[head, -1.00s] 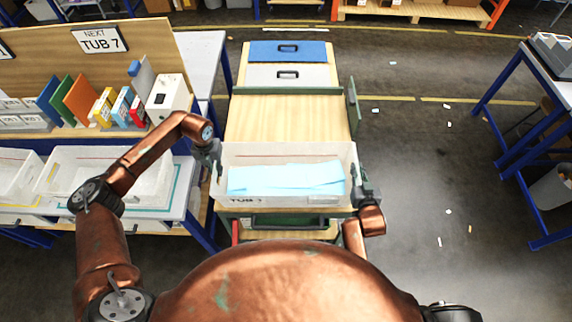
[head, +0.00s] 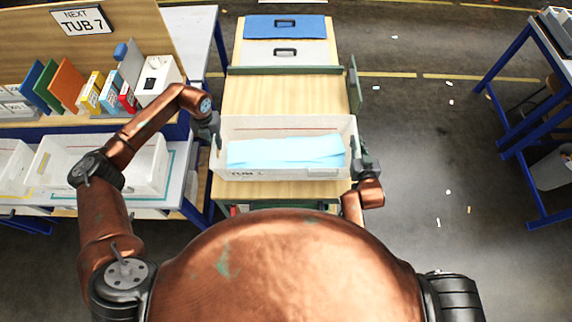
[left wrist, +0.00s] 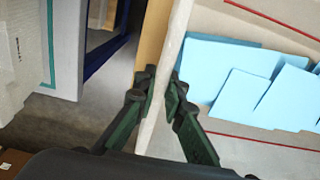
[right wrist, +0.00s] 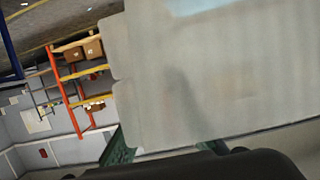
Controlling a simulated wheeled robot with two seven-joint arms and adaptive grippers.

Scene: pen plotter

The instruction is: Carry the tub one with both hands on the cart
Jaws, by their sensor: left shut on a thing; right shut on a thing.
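The tub (head: 290,176) is a white open bin with light blue sheets (head: 285,151) inside. Its front label reads "TUB", with the number unclear. It is level over the near part of the wooden-topped cart (head: 285,97); I cannot tell whether it touches the top. My left gripper (head: 214,133) is shut on the tub's left wall; the left wrist view shows that wall between its fingers (left wrist: 162,92). My right gripper (head: 357,160) is shut on the tub's right wall. In the right wrist view the tub wall (right wrist: 220,90) hides the fingertips.
A green bar (head: 285,71) crosses the cart, with a grey case (head: 275,52) and blue case (head: 275,27) beyond. A green upright panel (head: 354,85) stands at its right edge. The left bench holds a white bin (head: 140,165) and binders. The floor at right is mostly clear.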

